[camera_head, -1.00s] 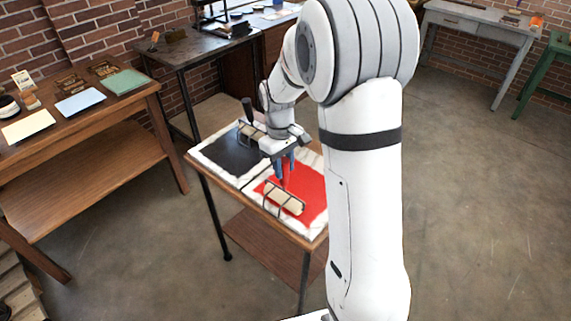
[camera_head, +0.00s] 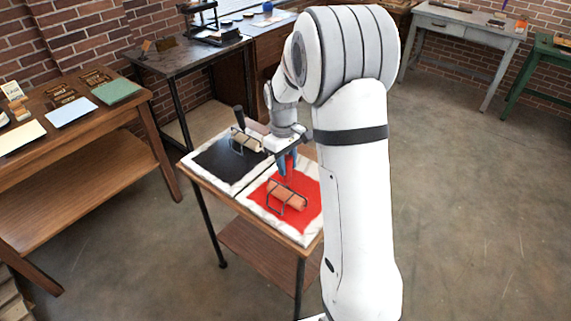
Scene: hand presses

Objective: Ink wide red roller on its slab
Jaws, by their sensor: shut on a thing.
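The wide roller (camera_head: 287,195) lies across the red ink of its white-edged slab (camera_head: 308,222) in the head view. Its barrel looks salmon-pink, and a dark wire frame runs around it. My gripper (camera_head: 288,173) is shut on the roller's red handle (camera_head: 290,162), just behind the barrel. The handle stands up steeply between the blue-grey fingers and is mostly covered by them. The barrel appears to touch the red ink; the exact contact is hard to see. Part of the slab's right side is hidden by my arm.
A black slab (camera_head: 215,165) lies left of the red one on the same small table. A cream roller (camera_head: 247,142) with a black handle rests at its back edge, close to my wrist. A wooden bench (camera_head: 100,125) with coloured sheets stands at left. Open floor (camera_head: 480,220) lies at right.

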